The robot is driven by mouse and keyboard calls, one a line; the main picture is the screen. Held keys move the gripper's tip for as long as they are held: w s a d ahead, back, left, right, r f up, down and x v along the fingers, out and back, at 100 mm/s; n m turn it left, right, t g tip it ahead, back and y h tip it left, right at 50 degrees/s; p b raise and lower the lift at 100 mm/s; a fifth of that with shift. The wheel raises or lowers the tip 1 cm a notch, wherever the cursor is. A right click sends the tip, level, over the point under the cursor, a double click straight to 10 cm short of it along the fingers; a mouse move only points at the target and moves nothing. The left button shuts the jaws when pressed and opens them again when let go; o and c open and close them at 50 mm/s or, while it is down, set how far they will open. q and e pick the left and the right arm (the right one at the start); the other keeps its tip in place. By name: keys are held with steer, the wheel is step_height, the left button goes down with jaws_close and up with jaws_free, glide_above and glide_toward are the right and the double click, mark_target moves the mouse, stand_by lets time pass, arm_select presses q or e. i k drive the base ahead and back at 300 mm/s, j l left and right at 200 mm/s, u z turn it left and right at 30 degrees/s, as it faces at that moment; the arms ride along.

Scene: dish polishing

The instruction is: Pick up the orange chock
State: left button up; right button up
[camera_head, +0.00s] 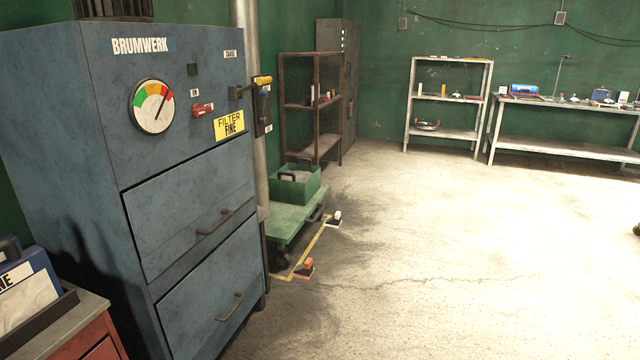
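An orange chock (306,267) lies on the concrete floor near the picture's middle, at the near corner of a yellow floor marking (312,247). It is small in view, and its exact shape is hard to tell. A second small object, white with a dark base (334,219), stands on the floor farther back along the same marking. A green cart (290,224) stands just left of the chock. Neither of my grippers shows in the head view.
A blue cabinet labelled BRUMWERK (185,200) fills the left side. A red unit (80,335) with a black tray stands at the lower left. A green bin (296,186) sits on the cart. Shelves (447,100) and a bench (560,145) line the back. The floor (460,270) to the right is open.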

mark_target(306, 269)
steer(key=i+z, duration=0.25)
steer(key=i, duration=1.95)
